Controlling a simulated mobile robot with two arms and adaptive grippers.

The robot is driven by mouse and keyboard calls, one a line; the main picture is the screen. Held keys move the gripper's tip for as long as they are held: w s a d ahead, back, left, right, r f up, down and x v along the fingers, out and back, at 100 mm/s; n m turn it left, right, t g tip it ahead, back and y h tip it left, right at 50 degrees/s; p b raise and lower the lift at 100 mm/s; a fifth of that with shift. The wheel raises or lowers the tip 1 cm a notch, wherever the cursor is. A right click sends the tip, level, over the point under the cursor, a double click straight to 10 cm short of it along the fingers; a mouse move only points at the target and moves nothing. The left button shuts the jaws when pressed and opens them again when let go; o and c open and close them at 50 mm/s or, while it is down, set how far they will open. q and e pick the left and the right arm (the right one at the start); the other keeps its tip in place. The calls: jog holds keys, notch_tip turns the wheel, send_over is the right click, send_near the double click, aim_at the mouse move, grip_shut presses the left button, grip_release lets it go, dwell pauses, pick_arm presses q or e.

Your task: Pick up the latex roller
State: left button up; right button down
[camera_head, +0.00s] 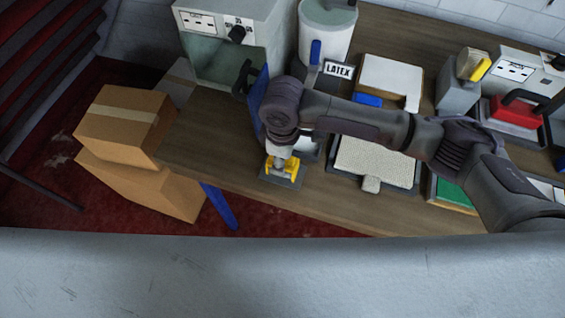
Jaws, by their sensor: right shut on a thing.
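My right arm reaches in from the right across the workbench. My right gripper (281,157) points down near the bench's front edge, with its fingertips mostly hidden by the wrist and the thing below. It is shut on a yellow thing (282,167) that appears to be the latex roller, over a small dark grey plate (281,180). Its roller part cannot be made out, and I cannot tell whether it touches the plate. A sign reading LATEX (338,69) stands behind, by a white bucket (326,30). My left gripper is not in view.
The wooden bench (320,208) holds a pale textured piece in a dark tray (376,163), a white block (391,75) and a red-topped tool (515,112) at right. Cardboard boxes (124,125) stand left of the bench. The front bench strip is mostly clear.

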jog(key=shift+r, duration=0.5)
notch_tip(320, 180, up, 3)
jog(key=shift+f+b, duration=0.15)
jog(key=shift+b, duration=0.5)
jog(key=s+d+r+b, duration=0.1)
jog(key=s+d+r, duration=0.1)
jog(key=s+r, duration=0.5)
jog(key=s, duration=0.4)
jog(key=shift+s+d+r, duration=0.2)
jog(key=shift+d, duration=0.15)
jog(key=c, duration=1.4)
grip_release()
jog(key=shift+c, duration=1.4)
